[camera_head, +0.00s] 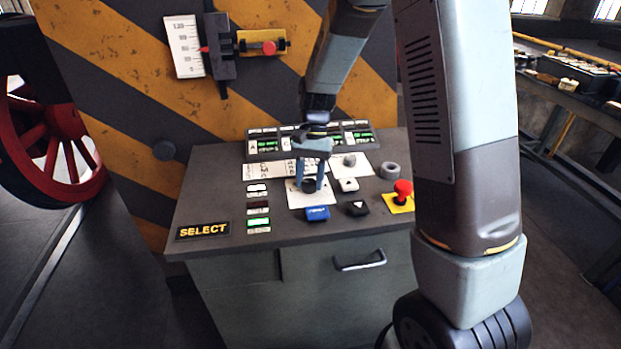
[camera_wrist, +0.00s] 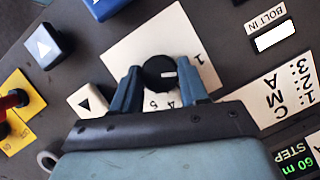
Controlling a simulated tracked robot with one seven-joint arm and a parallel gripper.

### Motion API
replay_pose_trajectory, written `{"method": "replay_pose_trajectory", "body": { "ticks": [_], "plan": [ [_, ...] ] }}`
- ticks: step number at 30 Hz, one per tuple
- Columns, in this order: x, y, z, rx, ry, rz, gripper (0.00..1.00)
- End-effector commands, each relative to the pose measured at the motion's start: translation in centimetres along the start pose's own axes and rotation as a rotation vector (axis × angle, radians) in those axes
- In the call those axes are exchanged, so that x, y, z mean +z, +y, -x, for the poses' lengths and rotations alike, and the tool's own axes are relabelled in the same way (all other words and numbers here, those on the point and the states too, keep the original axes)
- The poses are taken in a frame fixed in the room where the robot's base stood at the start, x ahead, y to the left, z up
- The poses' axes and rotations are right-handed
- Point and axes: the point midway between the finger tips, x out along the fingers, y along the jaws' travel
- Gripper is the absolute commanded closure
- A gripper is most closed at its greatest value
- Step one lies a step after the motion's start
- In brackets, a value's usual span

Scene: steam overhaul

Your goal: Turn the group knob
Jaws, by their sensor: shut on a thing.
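A round black knob (camera_wrist: 160,73) with a white pointer line stands on a white number plate (camera_wrist: 125,45) in the wrist view. The line points right in that view, and the figures 1, 4 and 5 show on the plate. No name is readable beside the knob. My gripper (camera_wrist: 163,82) is shut on the black knob, one finger on each side of it. In the head view my gripper (camera_head: 309,180) reaches down onto the console top, with the knob (camera_head: 309,186) between its fingers. The white plate (camera_head: 297,199) shows around it.
A blue button (camera_head: 317,213), a white button (camera_head: 348,185), a black button (camera_head: 357,208) and a red mushroom button (camera_head: 403,190) sit close by. A grey knob (camera_head: 350,160) stands behind. Green displays (camera_head: 358,137) line the console's back. A SELECT plate (camera_head: 204,231) lies at front left.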

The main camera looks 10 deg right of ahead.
Motion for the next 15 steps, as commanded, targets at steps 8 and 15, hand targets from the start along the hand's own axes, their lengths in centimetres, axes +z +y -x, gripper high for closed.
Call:
{"method": "replay_pose_trajectory", "body": {
  "ticks": [8, 15],
  "plan": [
    [-0.10, -0.20, 0.14, 0.053, 0.004, 0.134, 0.87],
    [-0.07, -0.23, 0.14, 0.074, 0.004, 0.185, 0.87]
  ]
}}
